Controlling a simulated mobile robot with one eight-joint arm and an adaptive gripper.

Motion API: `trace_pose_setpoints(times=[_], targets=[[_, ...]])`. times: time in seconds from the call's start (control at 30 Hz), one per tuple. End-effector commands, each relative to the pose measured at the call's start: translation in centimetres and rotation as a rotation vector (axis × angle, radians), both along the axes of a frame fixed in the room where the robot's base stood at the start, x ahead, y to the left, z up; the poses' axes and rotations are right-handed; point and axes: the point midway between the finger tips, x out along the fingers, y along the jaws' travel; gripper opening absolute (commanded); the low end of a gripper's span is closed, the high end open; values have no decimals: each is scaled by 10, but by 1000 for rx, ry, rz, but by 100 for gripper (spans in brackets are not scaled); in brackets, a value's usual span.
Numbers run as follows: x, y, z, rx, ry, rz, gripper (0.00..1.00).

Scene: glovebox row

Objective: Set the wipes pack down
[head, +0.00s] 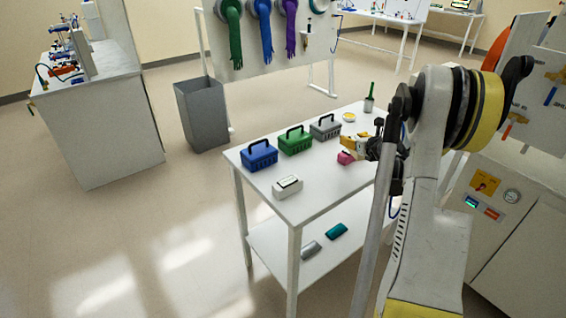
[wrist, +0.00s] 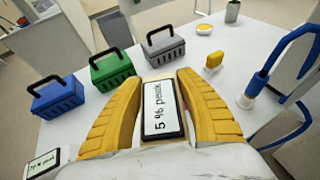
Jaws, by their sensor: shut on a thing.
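My gripper (head: 356,147) is over the right part of the white table. In the wrist view its two yellow fingers (wrist: 160,105) are shut on a pack with a white, black-framed label, which I take for the wipes pack (wrist: 163,110).
Blue (head: 259,156), green (head: 295,141) and grey (head: 325,128) baskets stand along the table's left edge. A yellow dish (head: 349,117) and grey cup (head: 369,105) are behind. A blue hooked tool (wrist: 285,60) is to the right. The front middle tabletop is clear.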

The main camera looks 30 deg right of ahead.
Motion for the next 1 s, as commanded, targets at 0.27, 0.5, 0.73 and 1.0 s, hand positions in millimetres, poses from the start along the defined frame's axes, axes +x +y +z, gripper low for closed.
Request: trace_pose_setpoints(times=[0.27,0.5,0.73,1.0], targets=[[36,46,-39,-1,0,5,8],[65,82,-66,0,0,2,8],[71,90,-77,1,0,0,8],[70,89,-111,0,0,0,8]])
